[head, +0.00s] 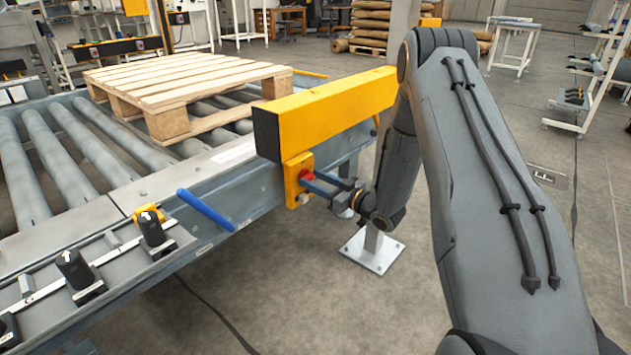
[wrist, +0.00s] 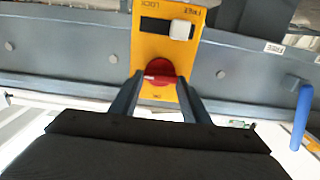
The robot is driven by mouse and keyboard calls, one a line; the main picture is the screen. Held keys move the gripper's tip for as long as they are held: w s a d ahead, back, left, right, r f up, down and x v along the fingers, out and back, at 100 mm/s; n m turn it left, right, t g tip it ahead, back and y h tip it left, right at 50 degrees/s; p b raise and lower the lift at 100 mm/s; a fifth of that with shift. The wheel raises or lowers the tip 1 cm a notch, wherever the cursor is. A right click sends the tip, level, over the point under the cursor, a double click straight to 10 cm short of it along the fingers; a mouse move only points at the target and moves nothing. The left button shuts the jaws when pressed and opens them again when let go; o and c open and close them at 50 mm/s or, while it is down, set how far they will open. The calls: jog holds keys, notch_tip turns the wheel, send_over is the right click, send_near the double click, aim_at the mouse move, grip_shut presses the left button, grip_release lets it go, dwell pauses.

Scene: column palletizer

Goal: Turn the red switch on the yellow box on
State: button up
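The yellow box (head: 293,181) is mounted on the side of the conveyor frame. Its red switch (head: 306,174) is partly hidden by my gripper (head: 318,187) in the head view. In the wrist view the yellow box (wrist: 150,42) appears upside down, with the round red switch (wrist: 160,69) below a white square piece (wrist: 180,29) in a dark slot. My gripper (wrist: 160,80) is open, one finger on each side of the red switch. Narrow gaps seem to show between fingers and switch; whether they touch is hard to tell.
A long yellow beam housing (head: 330,115) is just above the box. A blue handle (head: 206,210) sticks out from the conveyor frame to the left. A wooden pallet (head: 185,80) lies on the rollers (head: 68,140). A post base plate (head: 372,250) stands on the floor below.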

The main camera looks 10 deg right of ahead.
jog(key=shift+n, duration=0.3)
jog(key=n+p, duration=0.2)
jog(key=n, duration=0.1)
jog(key=shift+n, duration=0.3)
jog(key=n+p, duration=0.2)
jog(key=n, duration=0.2)
jog(key=shift+s+n+p, duration=0.1)
jog(key=shift+n+p, duration=0.2)
jog(key=n+p, duration=0.2)
jog(key=n, duration=0.2)
jog(key=shift+a+f, duration=0.1)
jog(key=shift+f+n+p, duration=0.15)
jog(key=shift+n+p, duration=0.7)
jog(key=shift+n, duration=1.65)
jog(key=o, duration=1)
jog(key=shift+o, duration=0.2)
jog(key=shift+s, duration=0.1)
